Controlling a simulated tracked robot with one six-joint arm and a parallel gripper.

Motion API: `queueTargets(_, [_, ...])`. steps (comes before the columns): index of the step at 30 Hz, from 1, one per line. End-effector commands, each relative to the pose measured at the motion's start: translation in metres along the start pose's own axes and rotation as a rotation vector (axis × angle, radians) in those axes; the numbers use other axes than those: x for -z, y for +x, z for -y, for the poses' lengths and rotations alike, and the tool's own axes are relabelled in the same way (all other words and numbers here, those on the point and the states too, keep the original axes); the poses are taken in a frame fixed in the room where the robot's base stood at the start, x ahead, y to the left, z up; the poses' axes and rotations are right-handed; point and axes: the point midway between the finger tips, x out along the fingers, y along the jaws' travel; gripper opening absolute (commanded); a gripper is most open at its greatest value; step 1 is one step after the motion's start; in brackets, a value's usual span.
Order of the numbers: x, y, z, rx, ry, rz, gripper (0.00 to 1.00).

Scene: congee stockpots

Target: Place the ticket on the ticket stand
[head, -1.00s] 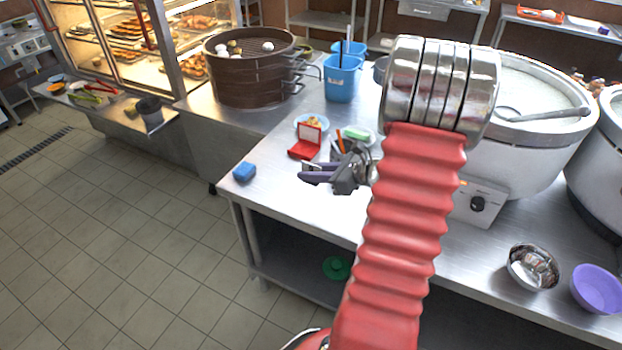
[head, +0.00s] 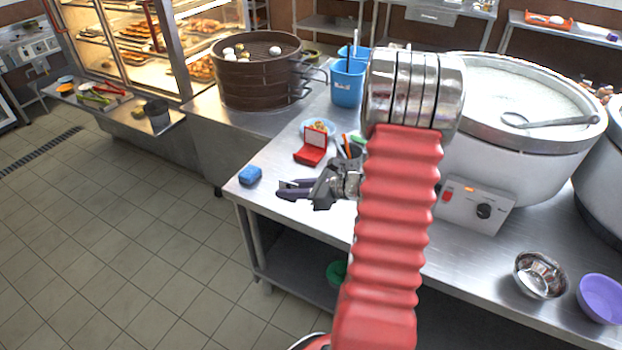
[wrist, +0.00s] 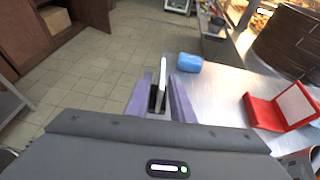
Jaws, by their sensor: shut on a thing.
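My gripper (head: 284,190) has dark purple fingers and hangs near the front left corner of the steel counter in the head view. In the wrist view, my gripper (wrist: 160,98) is shut on a thin white ticket (wrist: 161,76), which stands up nearly edge-on between the fingers. The ticket stand, a red base with a red-framed white upright panel (wrist: 297,104), is on the counter to the right of my gripper, apart from it. In the head view the red stand (head: 311,149) is behind and to the right of the fingers.
A blue sponge (head: 250,174) lies near the counter's left edge, just beyond the gripper. A plate of food (head: 318,127), a dark cup of utensils (head: 353,149) and a large white pot (head: 530,160) stand on the counter (head: 290,225).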

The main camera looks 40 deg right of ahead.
Motion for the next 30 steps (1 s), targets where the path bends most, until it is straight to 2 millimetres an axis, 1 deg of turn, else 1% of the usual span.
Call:
queueTargets(1, [0.003, 0.019, -0.014, -0.038, -0.009, 0.000, 0.00])
queueTargets(5, [0.009, 0.059, -0.047, -0.121, -0.044, 0.000, 0.00])
queueTargets(6, [0.011, 0.070, -0.058, -0.146, -0.054, 0.000, 0.00])
queueTargets(11, [0.021, 0.113, -0.104, -0.247, -0.096, 0.000, 0.00])
queueTargets(15, [0.032, 0.145, -0.148, -0.333, -0.132, -0.001, 0.00])
queueTargets(18, [0.040, 0.163, -0.178, -0.389, -0.157, -0.002, 0.00])
queueTargets(22, [0.047, 0.177, -0.205, -0.437, -0.179, -0.003, 0.00])
queueTargets(25, [0.051, 0.182, -0.215, -0.454, -0.187, -0.003, 0.00])
queueTargets(30, [0.051, 0.183, -0.217, -0.459, -0.190, -0.003, 0.00])
